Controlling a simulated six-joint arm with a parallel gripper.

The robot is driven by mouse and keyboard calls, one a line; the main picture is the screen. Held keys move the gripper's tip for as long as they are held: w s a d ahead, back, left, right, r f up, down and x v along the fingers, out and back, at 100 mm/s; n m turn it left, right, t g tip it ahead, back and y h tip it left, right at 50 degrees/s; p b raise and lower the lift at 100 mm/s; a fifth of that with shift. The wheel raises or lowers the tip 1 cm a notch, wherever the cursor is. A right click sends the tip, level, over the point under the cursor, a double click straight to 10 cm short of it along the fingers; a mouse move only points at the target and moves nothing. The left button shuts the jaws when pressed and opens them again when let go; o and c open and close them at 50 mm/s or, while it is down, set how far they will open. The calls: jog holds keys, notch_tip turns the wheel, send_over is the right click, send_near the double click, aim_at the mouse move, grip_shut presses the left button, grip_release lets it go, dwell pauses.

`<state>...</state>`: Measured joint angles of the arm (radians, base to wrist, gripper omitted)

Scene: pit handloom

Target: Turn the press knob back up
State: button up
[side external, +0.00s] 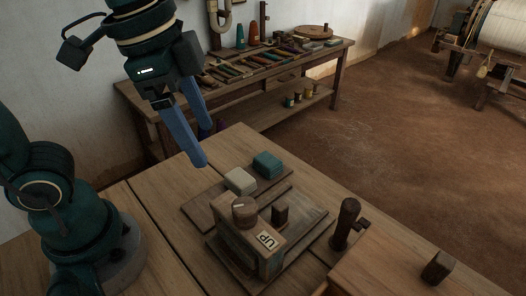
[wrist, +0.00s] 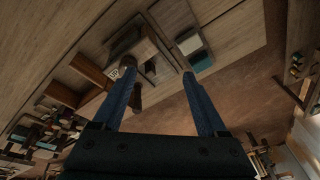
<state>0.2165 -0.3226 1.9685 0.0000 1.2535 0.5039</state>
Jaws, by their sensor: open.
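The press knob (side external: 244,212) is a round brown wooden knob with a white line on its top. It sits upright on the wooden press block (side external: 249,245). A white "UP" label (side external: 267,240) lies on the block's top beside the knob; the white line does not appear to point at it. My gripper (side external: 203,145) is open and empty, above the table, up and left of the knob and apart from it. In the wrist view its two blue fingers (wrist: 158,76) are spread, and the "UP" label (wrist: 115,73) shows near the left fingertip.
A white folded cloth (side external: 240,181) and a teal one (side external: 267,164) lie behind the press. A dark upright handle (side external: 346,222) stands to its right, near a wooden box (side external: 400,268). A side bench (side external: 290,65) with yarns and tools stands behind. The table left of the press is clear.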

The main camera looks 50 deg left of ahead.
aim_at(245, 205)
jog(key=d+f+m+g, duration=0.1)
jog(key=d, duration=0.1)
jog(key=w+d+m, duration=0.1)
jog(key=d+m, duration=0.1)
jog(key=d+f+m+g, duration=0.1)
jog(key=d, duration=0.2)
jog(key=shift+w+f+m+g, duration=0.25)
jog(key=shift+f+m+g, duration=0.05)
jog(key=shift+m, duration=0.1)
jog(key=shift+s+d+f+y, duration=0.2)
jog(key=shift+f+y, duration=0.1)
jog(key=shift+f, duration=2.45)
grip_shut()
